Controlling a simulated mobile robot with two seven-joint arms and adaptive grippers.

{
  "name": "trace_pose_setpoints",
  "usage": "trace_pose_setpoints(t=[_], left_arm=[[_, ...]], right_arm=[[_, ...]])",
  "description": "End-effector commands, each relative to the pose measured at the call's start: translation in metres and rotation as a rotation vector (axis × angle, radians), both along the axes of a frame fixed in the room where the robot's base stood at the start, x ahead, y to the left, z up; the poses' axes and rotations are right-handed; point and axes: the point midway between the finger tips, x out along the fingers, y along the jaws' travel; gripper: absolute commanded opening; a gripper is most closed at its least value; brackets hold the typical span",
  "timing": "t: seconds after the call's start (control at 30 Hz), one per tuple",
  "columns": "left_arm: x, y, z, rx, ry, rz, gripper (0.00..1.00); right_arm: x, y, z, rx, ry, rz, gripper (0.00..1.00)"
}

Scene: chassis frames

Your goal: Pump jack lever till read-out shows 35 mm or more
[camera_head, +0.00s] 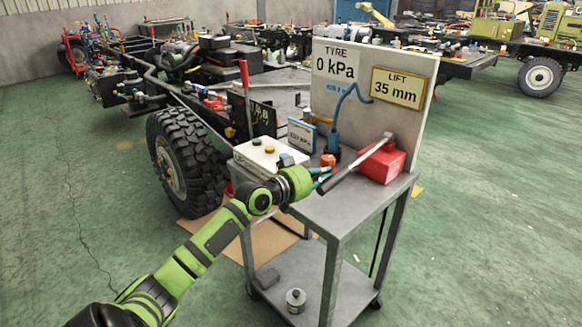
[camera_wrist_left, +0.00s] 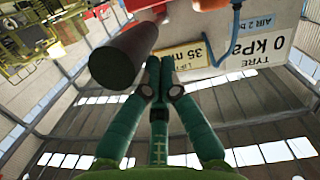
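The red jack (camera_head: 382,167) sits on the right of the trolley top. Its lever (camera_head: 352,170) slopes down to the left, its dark grip end near my left gripper (camera_head: 322,175). In the left wrist view the lever's thick dark grip (camera_wrist_left: 122,55) is left of my left gripper's fingertips (camera_wrist_left: 161,62). The fingertips are together, with the grip beside them, not between them; I cannot tell whether they touch it. The lift read-out (camera_head: 397,88) shows 35 mm and also appears, upside down, in the left wrist view (camera_wrist_left: 195,53). My right gripper is out of view.
The upright panel (camera_head: 420,125) behind the jack also carries a tyre read-out (camera_head: 336,63) showing 0 kPa. A white box (camera_head: 262,158) with buttons and an orange-and-dark item (camera_head: 328,160) stand left of the jack. A large wheel (camera_head: 183,160) is beside the trolley.

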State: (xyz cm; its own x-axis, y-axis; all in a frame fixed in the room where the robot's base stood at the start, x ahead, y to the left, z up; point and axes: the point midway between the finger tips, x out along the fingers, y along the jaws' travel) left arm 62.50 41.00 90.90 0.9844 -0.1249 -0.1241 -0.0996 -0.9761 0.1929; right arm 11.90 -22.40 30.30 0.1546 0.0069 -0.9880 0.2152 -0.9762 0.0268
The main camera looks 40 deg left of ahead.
Motion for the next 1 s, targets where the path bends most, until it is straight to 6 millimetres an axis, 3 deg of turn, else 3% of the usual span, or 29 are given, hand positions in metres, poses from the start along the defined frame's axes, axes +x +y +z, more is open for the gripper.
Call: trace_pose_setpoints(t=[0.03,0.1,0.17,0.3,0.43,0.67,1.0], left_arm=[[0.002,-0.001,0.017,0.0,-0.002,0.0,0.0],[0.004,-0.002,0.029,0.0,-0.008,0.001,0.0],[-0.011,0.0,0.017,0.003,-0.003,0.001,0.0],[-0.037,0.003,0.019,0.002,-0.005,0.001,0.0],[-0.058,0.006,0.022,0.001,-0.007,0.001,0.0],[-0.086,0.01,0.026,0.0,-0.012,0.003,0.0],[-0.096,0.011,0.029,0.0,-0.016,0.003,0.0]], right_arm=[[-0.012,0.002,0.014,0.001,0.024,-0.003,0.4],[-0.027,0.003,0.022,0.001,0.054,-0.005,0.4],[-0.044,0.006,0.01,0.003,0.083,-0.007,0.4],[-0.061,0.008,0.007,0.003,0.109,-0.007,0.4],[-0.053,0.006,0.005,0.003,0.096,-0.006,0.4],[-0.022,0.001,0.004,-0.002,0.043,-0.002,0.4],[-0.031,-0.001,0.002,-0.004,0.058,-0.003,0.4]])
